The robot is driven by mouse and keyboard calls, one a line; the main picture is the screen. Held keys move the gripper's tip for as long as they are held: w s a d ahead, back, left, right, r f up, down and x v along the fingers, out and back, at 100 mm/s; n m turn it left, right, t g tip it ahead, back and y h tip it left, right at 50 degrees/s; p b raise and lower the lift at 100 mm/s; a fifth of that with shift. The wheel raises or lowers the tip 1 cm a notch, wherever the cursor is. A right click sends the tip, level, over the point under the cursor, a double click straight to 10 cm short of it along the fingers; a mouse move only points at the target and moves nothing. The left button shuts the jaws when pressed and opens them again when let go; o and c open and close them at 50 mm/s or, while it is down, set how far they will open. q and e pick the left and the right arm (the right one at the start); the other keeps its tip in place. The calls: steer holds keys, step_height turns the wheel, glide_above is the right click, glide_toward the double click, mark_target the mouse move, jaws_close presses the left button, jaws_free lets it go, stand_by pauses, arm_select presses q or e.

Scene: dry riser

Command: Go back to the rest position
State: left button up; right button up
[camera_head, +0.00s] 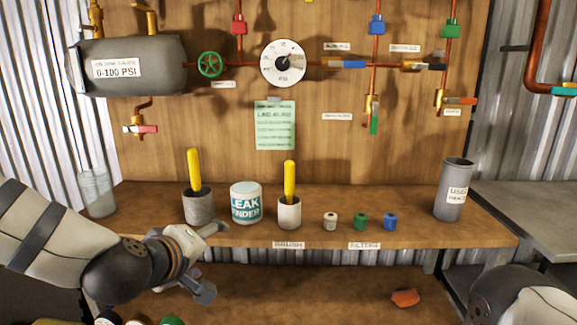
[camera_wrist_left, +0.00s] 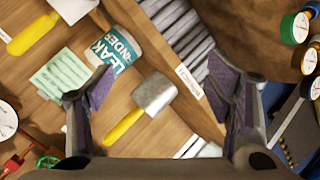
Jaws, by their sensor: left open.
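My left gripper (camera_head: 208,260) is open and empty in front of the shelf's left part. Its fingers also stand wide apart in the left wrist view (camera_wrist_left: 165,100), with nothing between them. Behind it on the shelf (camera_head: 330,232) stand a grey cup (camera_head: 198,208) with a yellow handle (camera_head: 194,170) in it, a white-and-teal leak finder tub (camera_head: 246,205), and a paler cup (camera_head: 289,213) with another yellow handle (camera_head: 289,181). The gripper appears apart from them. Part of my right arm shows at the lower right; its gripper is out of frame.
Three small spools (camera_head: 361,221) and a grey used-parts cylinder (camera_head: 453,190) stand on the shelf's right. A glass jar (camera_head: 97,192) stands at its left end. Pipes, valves and a gauge (camera_head: 283,63) line the back board. An orange piece (camera_head: 405,297) lies on the lower surface.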

arm_select(q)
steer(key=s+a+f+m+g, duration=0.2)
steer(key=s+f+m+g, duration=0.45)
steer(key=s+f, duration=1.8)
steer(key=s+a+f+g, duration=0.1)
steer(key=s+g, duration=0.1)
steer(key=s, duration=0.5)
steer(key=s+a+f+m+g+y, duration=0.1)
steer(key=s+a+f+g, duration=0.1)
steer(key=s, duration=0.6)
steer(key=s+a+f+m+g+p, duration=0.1)
steer(key=s+a+g, duration=0.1)
steer(key=s, duration=0.5)
steer(key=shift+s+f+g+y, duration=0.2)
steer(key=shift+s+g+y, duration=0.15)
steer(key=shift+g, duration=0.5)
arm_select(e)
steer(key=shift+w+r+t, duration=0.3)
steer(key=shift+w+r, duration=0.25)
steer(key=shift+r, duration=0.15)
arm_select(q)
steer(key=shift+m, duration=0.25)
